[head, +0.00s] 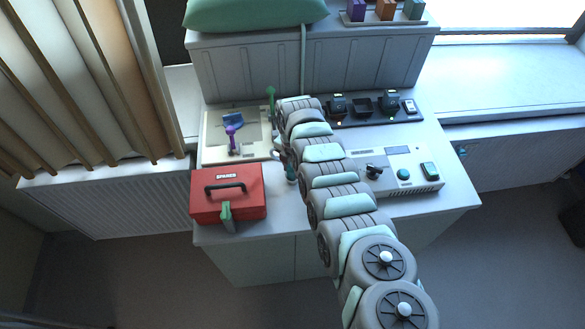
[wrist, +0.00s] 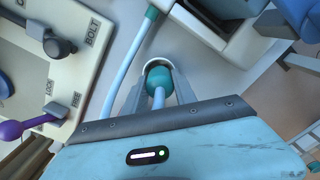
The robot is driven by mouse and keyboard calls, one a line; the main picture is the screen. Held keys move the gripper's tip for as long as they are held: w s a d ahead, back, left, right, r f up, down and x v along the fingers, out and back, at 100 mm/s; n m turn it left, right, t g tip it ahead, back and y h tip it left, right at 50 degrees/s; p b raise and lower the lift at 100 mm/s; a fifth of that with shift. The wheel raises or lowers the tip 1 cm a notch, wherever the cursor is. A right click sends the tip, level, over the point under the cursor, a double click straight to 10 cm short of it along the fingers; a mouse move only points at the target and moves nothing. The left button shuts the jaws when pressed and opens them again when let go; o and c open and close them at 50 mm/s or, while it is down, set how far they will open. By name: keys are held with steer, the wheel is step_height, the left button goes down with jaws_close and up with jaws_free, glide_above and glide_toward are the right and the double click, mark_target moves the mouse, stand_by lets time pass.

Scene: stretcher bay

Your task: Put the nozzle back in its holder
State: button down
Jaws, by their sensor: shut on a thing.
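My gripper (wrist: 160,75) is shut on a teal rounded piece on a light blue stem, which looks like the nozzle (wrist: 160,82). It sits between the two grey fingers in the wrist view; the stem runs back under the gripper's blue body. In the head view a small teal part (head: 291,173) shows beside my gripper (head: 284,160), near the left panel's right edge; most of the gripper is hidden by my arm. A light blue tube with a teal end (wrist: 151,14) runs left of the fingers in the wrist view. I cannot clearly tell which thing is the holder.
A cream panel (head: 212,156) with a purple lever (head: 232,138) and blue switch lies left of my gripper. A red toolbox (head: 255,205) stands in front of it. A control box (head: 410,160) and a dark strip with devices (head: 375,120) lie right of my arm. A green upright piece (head: 270,97) stands behind.

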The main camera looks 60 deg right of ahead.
mark_target(292, 166)
steer(key=shift+r, duration=0.1)
steer(key=shift+f+b, duration=0.3)
steer(key=shift+f, duration=0.1)
steer(key=c, duration=1)
jaws_free()
steer(key=shift+r, duration=0.1)
steer(key=shift+r+p, duration=0.45)
steer(key=shift+r, duration=0.1)
step_height(292, 166, up, 12)
steer(key=shift+f, duration=0.2)
